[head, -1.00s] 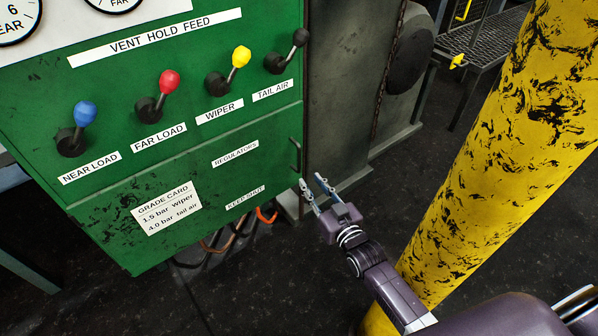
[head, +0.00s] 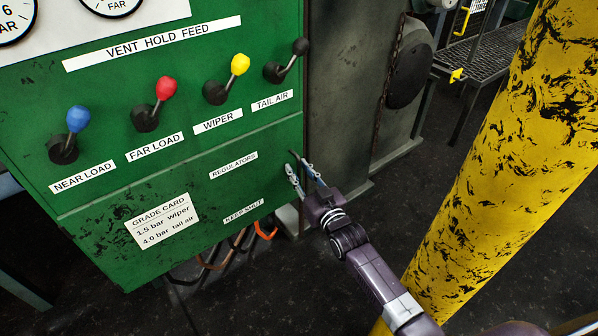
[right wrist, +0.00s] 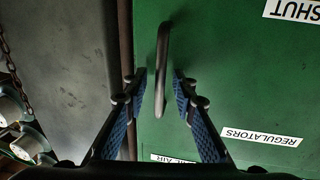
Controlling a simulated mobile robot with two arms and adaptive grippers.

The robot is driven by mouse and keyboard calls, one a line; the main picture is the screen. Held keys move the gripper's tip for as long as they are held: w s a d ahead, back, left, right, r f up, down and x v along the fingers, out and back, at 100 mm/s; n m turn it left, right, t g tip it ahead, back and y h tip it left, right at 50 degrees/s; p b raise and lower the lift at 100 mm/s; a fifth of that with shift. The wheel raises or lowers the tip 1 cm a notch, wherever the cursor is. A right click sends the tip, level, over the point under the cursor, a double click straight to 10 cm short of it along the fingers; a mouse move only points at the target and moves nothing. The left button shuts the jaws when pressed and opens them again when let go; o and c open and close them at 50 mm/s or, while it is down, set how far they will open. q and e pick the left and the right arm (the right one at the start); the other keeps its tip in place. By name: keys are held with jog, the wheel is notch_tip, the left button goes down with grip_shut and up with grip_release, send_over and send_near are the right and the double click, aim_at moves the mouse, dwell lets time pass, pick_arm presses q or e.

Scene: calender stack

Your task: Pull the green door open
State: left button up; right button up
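The green door (head: 180,205) is the lower panel of the green cabinet, with labels reading REGULATORS and KEEP SHUT; it looks closed. In the right wrist view the green door (right wrist: 235,85) fills the right side. Its dark bar handle (right wrist: 162,65) is near its edge and lies between the two fingers of my right gripper (right wrist: 160,88), with gaps on both sides. In the head view my right gripper (head: 299,168) is open at the door's right edge, its fingers largely covering the handle. My left gripper is not in view.
Levers with coloured knobs, such as the red one (head: 165,88), stick out above the door. A yellow scuffed column (head: 490,170) stands close right of my right arm. A grey machine body (head: 340,100) adjoins the cabinet. Hoses (head: 235,245) hang below.

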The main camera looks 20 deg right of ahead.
grip_shut()
dwell(0.5)
